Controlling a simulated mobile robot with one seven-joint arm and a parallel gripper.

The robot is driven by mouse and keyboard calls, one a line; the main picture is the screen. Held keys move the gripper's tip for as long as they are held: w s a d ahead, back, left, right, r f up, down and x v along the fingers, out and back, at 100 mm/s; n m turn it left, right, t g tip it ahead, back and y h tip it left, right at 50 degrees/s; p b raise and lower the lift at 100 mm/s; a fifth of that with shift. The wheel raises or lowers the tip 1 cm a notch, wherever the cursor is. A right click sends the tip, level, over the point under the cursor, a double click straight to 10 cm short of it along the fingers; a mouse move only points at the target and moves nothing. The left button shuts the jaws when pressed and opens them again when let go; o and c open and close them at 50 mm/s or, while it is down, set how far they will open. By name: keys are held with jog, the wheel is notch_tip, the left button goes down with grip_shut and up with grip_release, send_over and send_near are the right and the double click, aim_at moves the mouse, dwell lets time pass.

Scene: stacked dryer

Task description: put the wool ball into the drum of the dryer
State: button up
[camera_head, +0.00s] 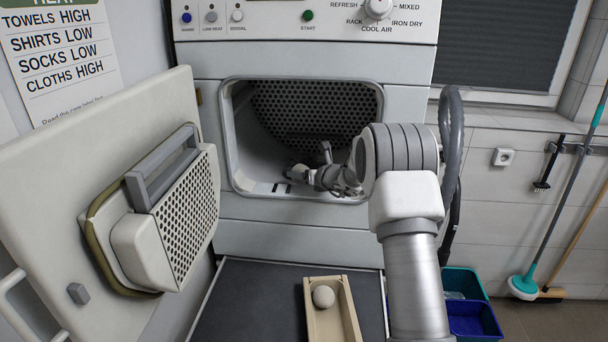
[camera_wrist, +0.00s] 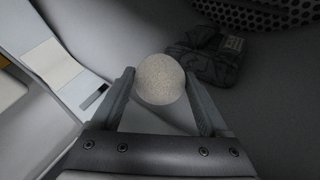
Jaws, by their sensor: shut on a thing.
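My gripper (camera_wrist: 160,76) is shut on a pale grey, speckled wool ball (camera_wrist: 160,80), which sits between the two fingertips. In the head view my gripper (camera_head: 307,174) reaches through the open front of the dryer (camera_head: 300,235). Whether the ball touches the drum's surface I cannot tell. A second pale ball (camera_head: 323,296) lies in a wooden tray (camera_head: 345,320) below the dryer.
The dryer door (camera_head: 110,185) stands wide open at the left. A dark folded cloth (camera_wrist: 205,55) lies in the drum just beyond the ball in the wrist view. Blue and teal bins (camera_head: 470,318) stand at the lower right.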

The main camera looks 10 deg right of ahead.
jog(key=shift+f+b, duration=0.5)
jog(key=shift+b, duration=0.1)
jog(key=o, duration=1.2)
jog(key=shift+r, duration=0.15)
